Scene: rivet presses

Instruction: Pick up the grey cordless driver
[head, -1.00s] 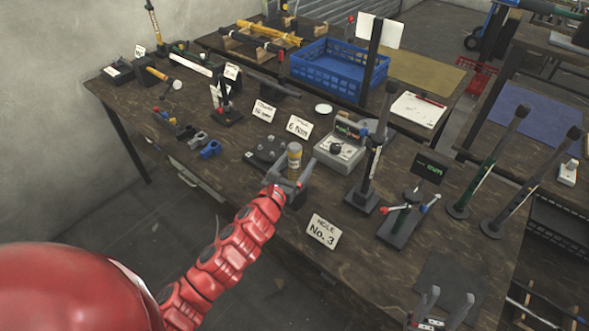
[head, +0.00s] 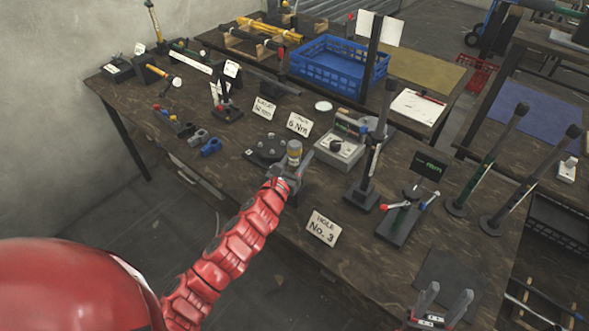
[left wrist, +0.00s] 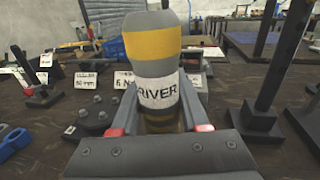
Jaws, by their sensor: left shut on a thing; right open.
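The grey cordless driver (head: 294,152) stands upright near the front edge of the workbench, left of the middle. In the left wrist view the driver (left wrist: 155,60) shows a grey body, a yellow band and a white label reading "DRIVER". My left gripper (head: 290,174) is shut on it, with one finger on each side. In the left wrist view the gripper (left wrist: 157,112) hides the driver's base, so I cannot tell whether it touches the bench. My right gripper (head: 441,303) is open and empty at the bottom right.
A dark block with round knobs (head: 265,149) is just left of the driver. A grey control box (head: 338,151) is to its right, with a black upright post (head: 373,150) beyond. A "HOLE No. 3" card (head: 322,228) stands in front. Blue clamps (head: 211,147) lie further left.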

